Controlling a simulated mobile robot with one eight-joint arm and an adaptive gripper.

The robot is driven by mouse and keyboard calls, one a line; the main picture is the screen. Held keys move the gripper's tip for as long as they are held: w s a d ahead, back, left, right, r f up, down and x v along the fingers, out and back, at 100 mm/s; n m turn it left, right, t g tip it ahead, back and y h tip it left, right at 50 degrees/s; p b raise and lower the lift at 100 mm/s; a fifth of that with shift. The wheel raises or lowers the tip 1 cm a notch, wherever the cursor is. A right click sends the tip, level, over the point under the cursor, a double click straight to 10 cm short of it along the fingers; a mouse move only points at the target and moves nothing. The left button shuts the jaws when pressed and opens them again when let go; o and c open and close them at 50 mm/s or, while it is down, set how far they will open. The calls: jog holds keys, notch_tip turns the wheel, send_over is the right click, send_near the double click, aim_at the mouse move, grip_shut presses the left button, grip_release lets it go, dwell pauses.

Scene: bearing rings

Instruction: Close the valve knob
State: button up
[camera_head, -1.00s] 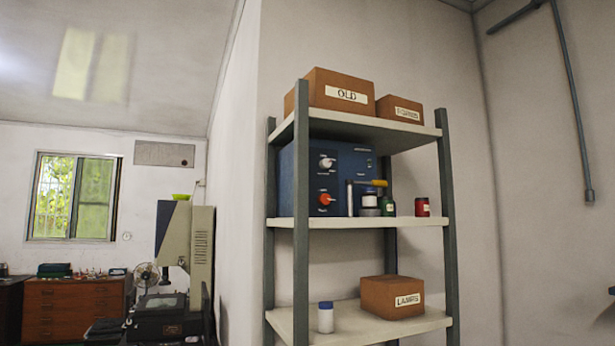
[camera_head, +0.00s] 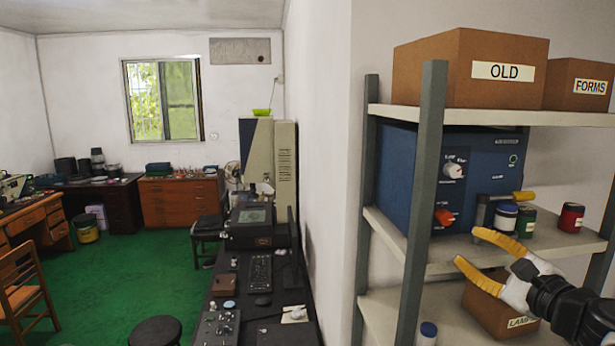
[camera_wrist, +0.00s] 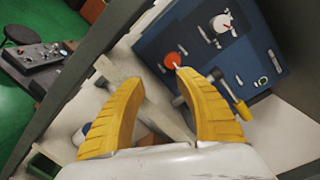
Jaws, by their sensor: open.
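A blue box (camera_head: 492,158) stands on the middle shelf, its front bearing a white knob (camera_head: 453,170) and, below it, an orange-red knob (camera_head: 444,216). The wrist view also shows the white knob (camera_wrist: 222,22) and the orange knob (camera_wrist: 176,61). I cannot tell for sure which is the valve knob. My gripper (camera_head: 468,247), with yellow fingers, is open and empty, in front of the shelf and lower than the knobs. In the wrist view the orange knob lies beyond the gap between the fingertips (camera_wrist: 160,78); nothing touches it.
A grey shelf post (camera_head: 425,190) stands just left of the knobs. A yellow-handled tool (camera_head: 522,196), a white jar (camera_head: 504,217), a green jar (camera_head: 526,222) and a red jar (camera_head: 571,218) crowd the shelf right of them. Cartons (camera_head: 470,70) sit above.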

aim_at(447, 219)
jog(key=shift+m+t, duration=0.3)
jog(key=w, duration=0.3)
jog(key=w+r+p, duration=0.1)
jog(key=w, duration=0.3)
jog(key=w+r+p, duration=0.1)
jog(key=w, duration=0.3)
jog(key=shift+a, duration=0.1)
jog(key=shift+c, duration=0.3)
grip_shut()
